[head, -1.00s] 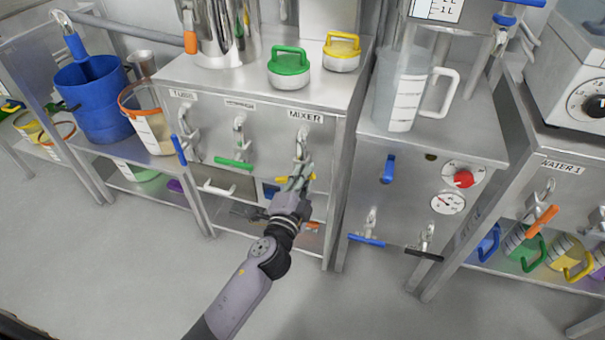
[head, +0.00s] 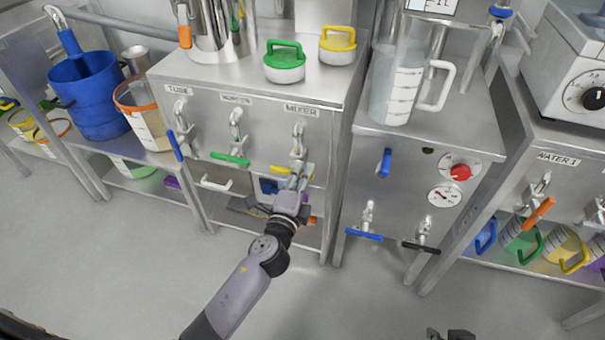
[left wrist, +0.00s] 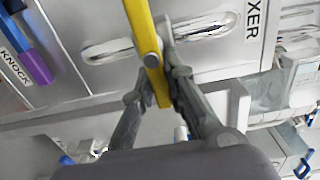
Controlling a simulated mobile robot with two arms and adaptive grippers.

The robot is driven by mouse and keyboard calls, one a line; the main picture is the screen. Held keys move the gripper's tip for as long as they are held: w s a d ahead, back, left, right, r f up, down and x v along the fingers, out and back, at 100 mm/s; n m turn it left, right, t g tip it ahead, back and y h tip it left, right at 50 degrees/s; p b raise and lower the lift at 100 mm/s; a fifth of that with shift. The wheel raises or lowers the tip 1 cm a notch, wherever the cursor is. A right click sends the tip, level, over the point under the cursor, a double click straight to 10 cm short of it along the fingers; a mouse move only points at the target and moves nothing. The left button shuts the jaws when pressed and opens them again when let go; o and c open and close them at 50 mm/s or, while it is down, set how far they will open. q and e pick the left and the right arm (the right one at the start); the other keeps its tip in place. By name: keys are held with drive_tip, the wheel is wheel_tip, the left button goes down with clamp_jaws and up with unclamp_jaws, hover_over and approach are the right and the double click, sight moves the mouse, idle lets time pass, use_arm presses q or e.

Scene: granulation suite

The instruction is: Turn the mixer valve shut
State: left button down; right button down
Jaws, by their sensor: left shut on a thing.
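The mixer valve (head: 298,140) is a metal tap under the MIXER label on the front of the steel cabinet. Its yellow handle (head: 279,169) lies roughly crosswise below the tap, and part of it is hidden by my fingers. My left gripper (head: 300,176) is at the handle, shut on it. In the left wrist view the yellow handle (left wrist: 143,35) runs between the two fingers of the left gripper (left wrist: 160,85). A dark part at the bottom edge of the head view looks like my right gripper (head: 452,335), mostly cut off.
To the left are a valve with a green handle (head: 230,159) and one with a blue handle (head: 175,146). A green-handled lid (head: 284,65) and a yellow-handled lid (head: 338,47) stand on the cabinet. Blue and black tap handles project at right. The floor in front is clear.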

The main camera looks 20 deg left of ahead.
use_arm(q)
drive_tip(key=shift+f, duration=0.2)
drive_tip(key=c, duration=1.6)
unclamp_jaws()
drive_tip(key=shift+r, duration=0.15)
drive_tip(key=shift+s, duration=0.1)
drive_tip(key=s, duration=1.1)
drive_tip(key=shift+s+a, duration=0.2)
drive_tip(key=shift+s, duration=0.2)
